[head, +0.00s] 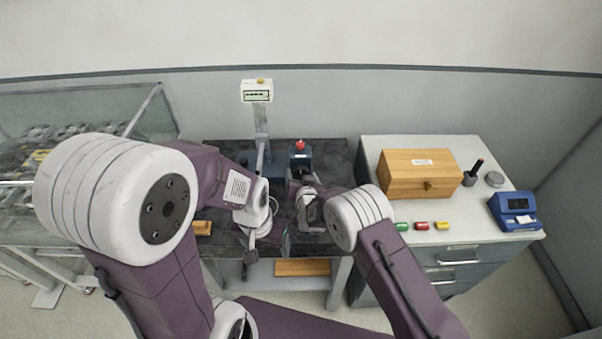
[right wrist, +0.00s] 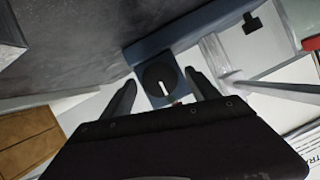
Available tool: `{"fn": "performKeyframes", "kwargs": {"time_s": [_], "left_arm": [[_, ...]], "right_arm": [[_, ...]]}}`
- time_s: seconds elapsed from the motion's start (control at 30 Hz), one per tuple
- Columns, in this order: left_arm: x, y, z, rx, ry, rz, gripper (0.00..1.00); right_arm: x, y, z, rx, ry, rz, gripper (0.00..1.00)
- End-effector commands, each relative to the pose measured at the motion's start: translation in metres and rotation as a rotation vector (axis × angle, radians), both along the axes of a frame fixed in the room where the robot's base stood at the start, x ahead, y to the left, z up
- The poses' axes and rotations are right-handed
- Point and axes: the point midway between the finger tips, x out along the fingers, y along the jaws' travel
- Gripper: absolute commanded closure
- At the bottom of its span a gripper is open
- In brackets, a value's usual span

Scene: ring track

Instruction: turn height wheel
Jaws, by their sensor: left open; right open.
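A black round knob (right wrist: 157,73) with a white mark, which looks like the height wheel, sits on a blue-grey housing (right wrist: 190,26) in the right wrist view. My right gripper (right wrist: 160,79) is open, with one finger on each side of the knob in that view. Whether the fingers touch it cannot be told. In the head view my right gripper (head: 303,184) is in front of a dark blue-grey unit with a red top (head: 300,157); the wheel is not discernible there. My left gripper (head: 266,247) is open and empty, lower, near the bench's front edge.
A post with a display (head: 257,91) stands behind my left arm on the dark bench (head: 325,153). A wooden block (head: 202,228) lies at the left. On the right cabinet are a wooden box (head: 420,174), small coloured pieces (head: 421,226) and a blue device (head: 514,211).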

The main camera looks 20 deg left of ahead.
Motion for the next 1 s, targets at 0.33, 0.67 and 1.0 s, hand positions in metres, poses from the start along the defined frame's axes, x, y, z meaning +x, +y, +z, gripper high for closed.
{"fn": "performKeyframes", "kwargs": {"time_s": [0.33, 0.67, 1.0], "left_arm": [[0.0, 0.0, 0.001, 0.0, 0.0, 0.0, 0.24], [0.0, 0.0, 0.001, 0.0, 0.0, 0.0, 0.24], [0.0, 0.0, -0.012, 0.0, 0.0, 0.0, 0.24]], "right_arm": [[0.015, 0.006, -0.006, 0.0, 0.0, -0.001, 0.31], [0.015, 0.006, -0.006, 0.0, 0.0, 0.0, 0.89], [0.015, 0.005, -0.01, 0.05, 0.014, -0.001, 0.93]]}}
